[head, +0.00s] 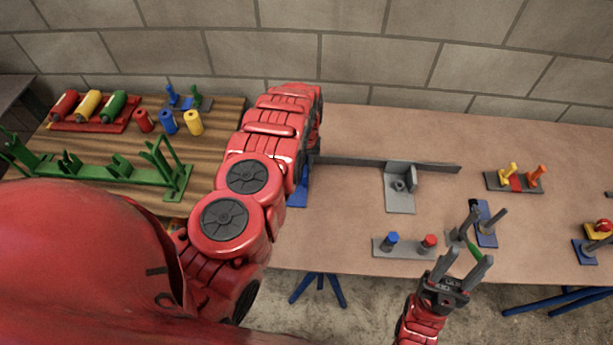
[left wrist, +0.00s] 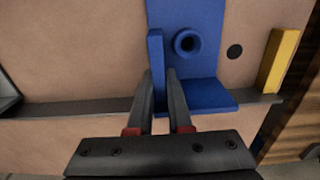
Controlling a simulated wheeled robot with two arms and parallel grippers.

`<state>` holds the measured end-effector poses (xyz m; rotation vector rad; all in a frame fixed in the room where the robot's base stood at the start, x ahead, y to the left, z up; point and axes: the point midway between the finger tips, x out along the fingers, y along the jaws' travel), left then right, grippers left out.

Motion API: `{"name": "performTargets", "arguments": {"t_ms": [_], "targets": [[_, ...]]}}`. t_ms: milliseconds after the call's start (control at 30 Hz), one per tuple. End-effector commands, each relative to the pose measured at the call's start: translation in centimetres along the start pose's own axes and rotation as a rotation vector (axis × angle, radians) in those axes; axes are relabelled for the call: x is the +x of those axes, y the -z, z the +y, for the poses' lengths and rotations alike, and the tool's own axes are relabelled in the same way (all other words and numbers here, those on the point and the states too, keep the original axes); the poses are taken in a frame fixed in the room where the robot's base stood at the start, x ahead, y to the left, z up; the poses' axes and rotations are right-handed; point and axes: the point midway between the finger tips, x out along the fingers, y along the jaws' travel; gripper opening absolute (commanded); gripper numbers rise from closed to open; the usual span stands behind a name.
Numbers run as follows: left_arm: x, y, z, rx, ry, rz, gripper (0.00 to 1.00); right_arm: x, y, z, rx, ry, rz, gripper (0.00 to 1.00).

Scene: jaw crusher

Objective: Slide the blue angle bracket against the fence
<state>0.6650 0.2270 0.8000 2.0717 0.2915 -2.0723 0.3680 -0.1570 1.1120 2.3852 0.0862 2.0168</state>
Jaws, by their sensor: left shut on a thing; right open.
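The blue angle bracket (left wrist: 205,55) fills the upper middle of the left wrist view, with a round boss, an upright fin and a flange. My left gripper (left wrist: 160,82) is shut on the fin. The grey fence (left wrist: 70,108) runs across behind the flange; the flange overlaps it in this view, so I cannot tell whether they touch. In the head view the fence (head: 435,166) extends right from my left arm. Only a strip of the blue bracket (head: 298,196) shows there, beside the arm that hides the left gripper. My right gripper (head: 465,262) is open over the table's front edge.
A grey bracket (head: 399,203) sits at the fence's near side. A grey plate with blue and red pegs (head: 405,249) lies at the front. Several fixtures stand right, including one with yellow and orange pegs (head: 514,184). A wooden table (head: 225,118) with colored parts stands left.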

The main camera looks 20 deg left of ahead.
Motion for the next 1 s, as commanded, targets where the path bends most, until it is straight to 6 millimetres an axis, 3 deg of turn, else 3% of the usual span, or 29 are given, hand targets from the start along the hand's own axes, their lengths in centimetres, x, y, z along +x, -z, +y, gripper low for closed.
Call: {"name": "performTargets", "arguments": {"t_ms": [1000], "targets": [[-0.1, 0.1, -5.0, -0.001, 0.0, 0.001, 0.0, 0.4, 0.1, 0.0, 0.0, 0.0, 0.0, 0.5]]}}
